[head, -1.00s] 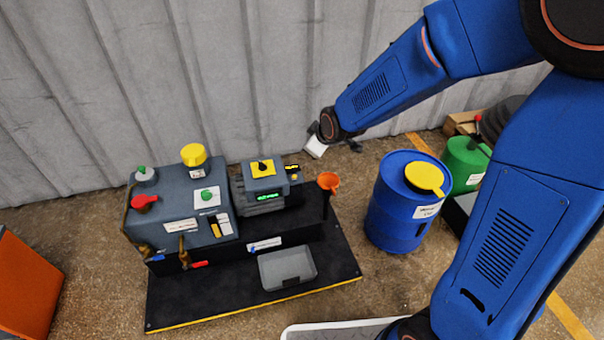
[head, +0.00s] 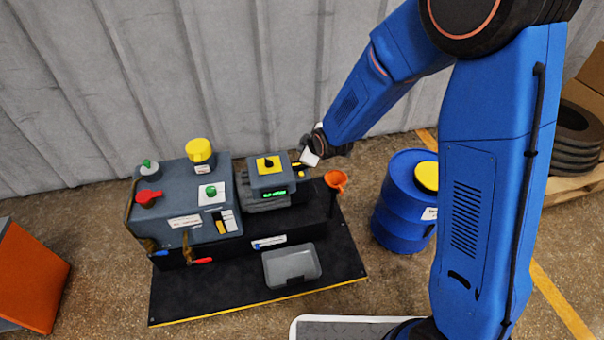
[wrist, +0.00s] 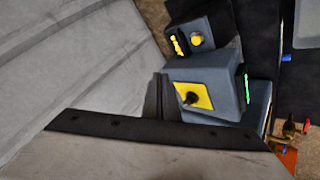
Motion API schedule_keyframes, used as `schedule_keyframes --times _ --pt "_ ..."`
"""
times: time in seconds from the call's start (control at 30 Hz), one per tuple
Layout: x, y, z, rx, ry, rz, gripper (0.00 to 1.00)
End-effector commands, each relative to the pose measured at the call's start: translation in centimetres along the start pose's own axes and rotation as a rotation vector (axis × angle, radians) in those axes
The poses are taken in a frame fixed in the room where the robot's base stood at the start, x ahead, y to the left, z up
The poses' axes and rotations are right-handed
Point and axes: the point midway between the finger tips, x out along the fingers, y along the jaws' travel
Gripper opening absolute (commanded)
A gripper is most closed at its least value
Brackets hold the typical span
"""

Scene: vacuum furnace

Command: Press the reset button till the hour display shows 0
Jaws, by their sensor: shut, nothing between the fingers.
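A small dark unit with a lit yellow display (wrist: 178,45) and a round yellow button (wrist: 196,39) shows in the wrist view. I take these to be the hour display and reset button; the digits are too small to read. In the head view the unit (head: 298,176) is at the right of the grey control box and partly hidden by my gripper. My gripper (head: 311,158) is shut and empty, just behind and above the unit. Its shut fingers (wrist: 161,92) point toward the control box side in the wrist view, apart from the button.
The grey control box (head: 257,181) has a black knob on a yellow plate and a green display (head: 275,194). An orange funnel (head: 336,180) stands close to its right. A blue drum (head: 401,220) is further right. A ribbed wall (head: 120,90) rises behind.

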Motion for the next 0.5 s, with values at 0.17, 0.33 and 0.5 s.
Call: schedule_keyframes --times 0.17,0.33,0.5 --pt "0.2 -0.1 0.2 0.001 -0.001 -0.001 0.00" --pt "1.0 -0.8 0.8 0.001 -0.002 -0.002 0.00" --pt "2.4 -1.8 1.9 0.001 -0.003 -0.003 0.00"
